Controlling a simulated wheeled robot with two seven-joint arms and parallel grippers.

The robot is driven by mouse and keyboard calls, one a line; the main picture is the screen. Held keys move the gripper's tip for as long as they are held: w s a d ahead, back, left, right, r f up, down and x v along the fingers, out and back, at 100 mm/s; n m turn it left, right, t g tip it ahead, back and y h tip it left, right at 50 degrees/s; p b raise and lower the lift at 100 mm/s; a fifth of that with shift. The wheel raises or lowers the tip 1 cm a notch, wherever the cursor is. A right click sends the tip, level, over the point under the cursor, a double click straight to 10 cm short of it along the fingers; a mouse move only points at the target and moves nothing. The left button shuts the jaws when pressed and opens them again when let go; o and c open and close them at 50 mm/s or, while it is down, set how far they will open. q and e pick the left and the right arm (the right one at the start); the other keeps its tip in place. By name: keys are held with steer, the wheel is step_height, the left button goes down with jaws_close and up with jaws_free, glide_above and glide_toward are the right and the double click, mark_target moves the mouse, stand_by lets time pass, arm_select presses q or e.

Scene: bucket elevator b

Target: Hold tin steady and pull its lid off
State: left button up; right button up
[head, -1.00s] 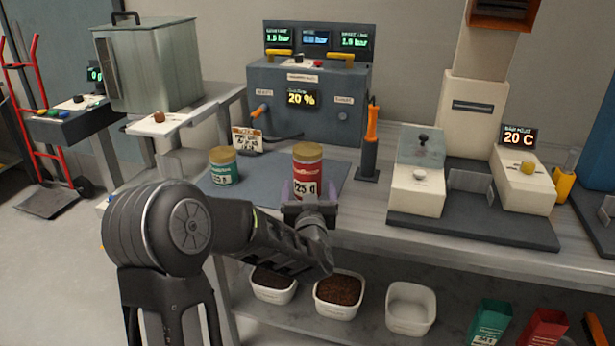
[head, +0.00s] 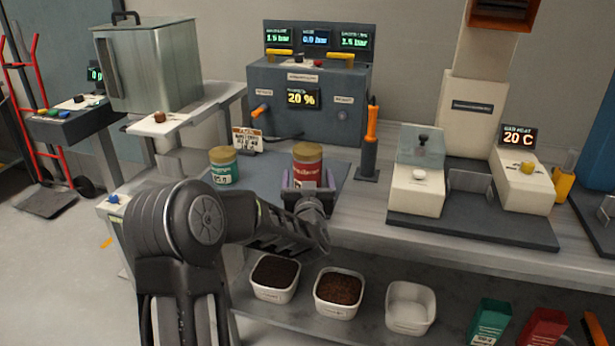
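The red tin (head: 308,165) with a gold lid (head: 309,151) stands upright on the dark mat at the front of the bench. My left gripper (head: 310,180) is at its near side, over the lower part of the tin. Its purple fingers are spread on either side of the tin, looking a little wider than it; I see no clear contact. The gripper hides the tin's base and lower label. A green tin (head: 223,169) with a gold lid stands to the left on the mat. My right gripper is out of view.
A grey machine (head: 310,105) with displays stands behind the tins, and an orange-handled tool (head: 370,140) to the right. A small sign card (head: 246,140) is behind the green tin. A white sealing device (head: 425,180) stands further right. White tubs (head: 339,290) sit on the shelf below.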

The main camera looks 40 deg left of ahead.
mark_target(307, 148)
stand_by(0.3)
arm_select(q)
steer(key=c, duration=1.3)
step_height(307, 148, up, 10)
steer(key=shift+r+p, duration=0.1)
steer(key=shift+p, duration=0.65)
steer(key=shift+s, duration=0.1)
